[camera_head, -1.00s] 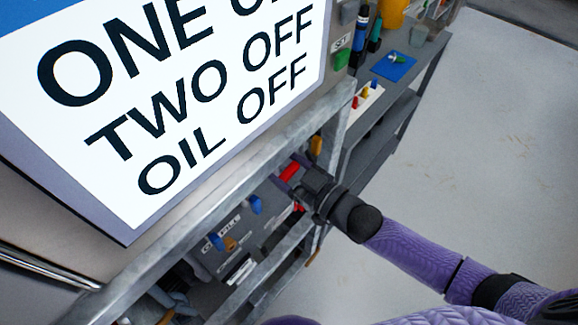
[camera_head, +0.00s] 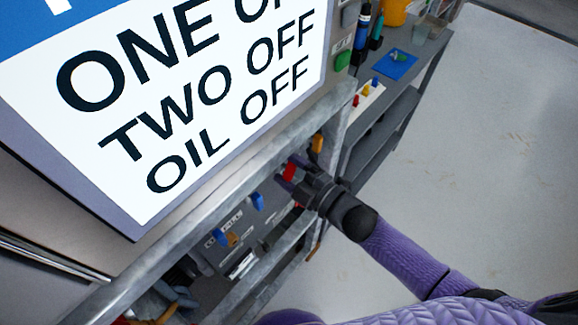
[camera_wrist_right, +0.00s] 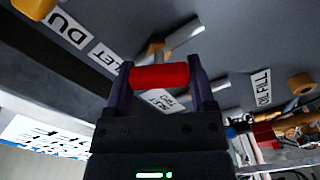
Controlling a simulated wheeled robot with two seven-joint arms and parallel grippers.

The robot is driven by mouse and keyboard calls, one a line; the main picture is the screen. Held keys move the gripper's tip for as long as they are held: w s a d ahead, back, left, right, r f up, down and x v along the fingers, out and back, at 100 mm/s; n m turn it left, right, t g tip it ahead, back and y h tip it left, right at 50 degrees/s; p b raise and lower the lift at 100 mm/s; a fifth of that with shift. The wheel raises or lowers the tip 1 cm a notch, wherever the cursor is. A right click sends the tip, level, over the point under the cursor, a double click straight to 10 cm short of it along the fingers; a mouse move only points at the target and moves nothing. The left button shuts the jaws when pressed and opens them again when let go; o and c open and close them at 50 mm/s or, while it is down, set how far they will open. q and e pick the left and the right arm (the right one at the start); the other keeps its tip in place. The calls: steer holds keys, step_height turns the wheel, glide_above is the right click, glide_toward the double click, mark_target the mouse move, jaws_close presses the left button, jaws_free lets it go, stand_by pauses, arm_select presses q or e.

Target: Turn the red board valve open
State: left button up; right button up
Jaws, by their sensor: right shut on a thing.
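The red valve handle (camera_head: 289,172) is on the grey board under the frame's top rail in the head view. In the right wrist view the red handle (camera_wrist_right: 160,76) lies crosswise between the two dark fingers. My right gripper (camera_head: 296,176) reaches it from the right and is shut on it; the gripper also shows in the right wrist view (camera_wrist_right: 163,82). The fingers cover part of the handle, and the valve body behind it is hidden. My left gripper is not in view.
Blue handles (camera_head: 257,201) and an orange handle (camera_head: 317,142) are on the same board close by. A metal rail (camera_head: 225,175) runs above the board. A large sign (camera_head: 190,90) fills the left. Open floor (camera_head: 480,170) lies to the right.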

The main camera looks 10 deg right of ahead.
steer(key=n, duration=0.5)
steer(key=shift+f+n+b, duration=0.2)
steer(key=shift+n+b, duration=0.1)
steer(key=shift+b, duration=0.05)
stand_by(0.5)
steer(key=o, duration=1.2)
steer(key=shift+s, duration=0.1)
steer(key=p+v, duration=0.1)
steer(key=v, duration=0.9)
